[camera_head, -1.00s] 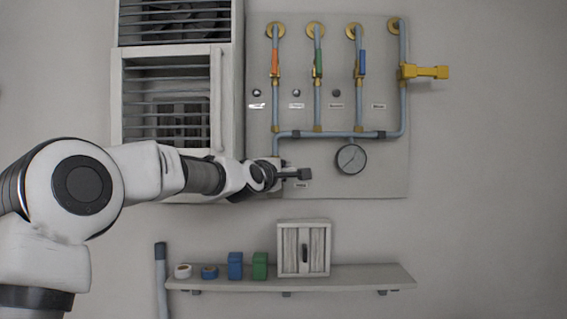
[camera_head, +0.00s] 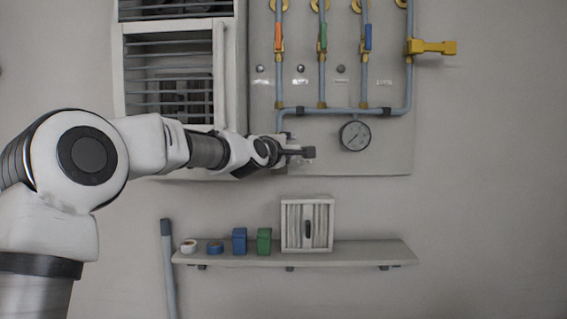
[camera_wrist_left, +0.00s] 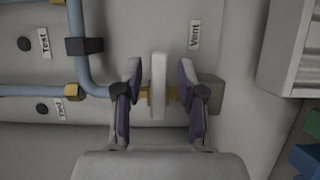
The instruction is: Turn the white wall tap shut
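The white wall tap (camera_wrist_left: 158,85) shows in the left wrist view as an upright white lever on a brass stem, below the "Vent" label. My left gripper (camera_wrist_left: 160,98) is open around it, one dark finger pad on each side. A gap shows between each pad and the white lever, and nothing is gripped. In the head view my left gripper (camera_head: 300,153) is at the lower part of the pipe panel, left of the gauge, and the tap is largely hidden behind it. My right gripper is in neither view.
Blue pipes with orange, green and blue taps and a yellow tap (camera_head: 432,47) run above. The pressure gauge (camera_head: 355,135) is close right of the gripper. A louvred cabinet (camera_head: 170,85) is at left.

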